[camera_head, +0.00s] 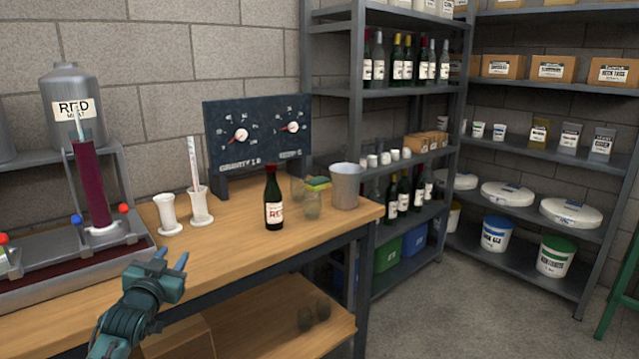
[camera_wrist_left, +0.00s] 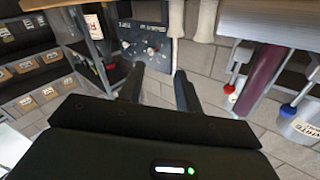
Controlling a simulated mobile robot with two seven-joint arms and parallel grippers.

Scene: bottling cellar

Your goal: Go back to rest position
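My left gripper (camera_head: 172,261) is over the front edge of the wooden bench (camera_head: 250,243) in the head view. Its two fingers stand apart with nothing between them. In the left wrist view the fingers of my left gripper (camera_wrist_left: 160,82) also show apart and empty. My right gripper is not in view. A dark bottle with a red-and-white label (camera_head: 273,200) stands upright on the bench, apart from my left gripper.
On the bench stand two white cylinders (camera_head: 168,214), a dial panel (camera_head: 258,135), a metal cup (camera_head: 346,187), a glass jar (camera_head: 312,203) and a metal trough (camera_head: 75,262) with a purple column (camera_head: 92,185). Shelves (camera_head: 415,92) stand behind.

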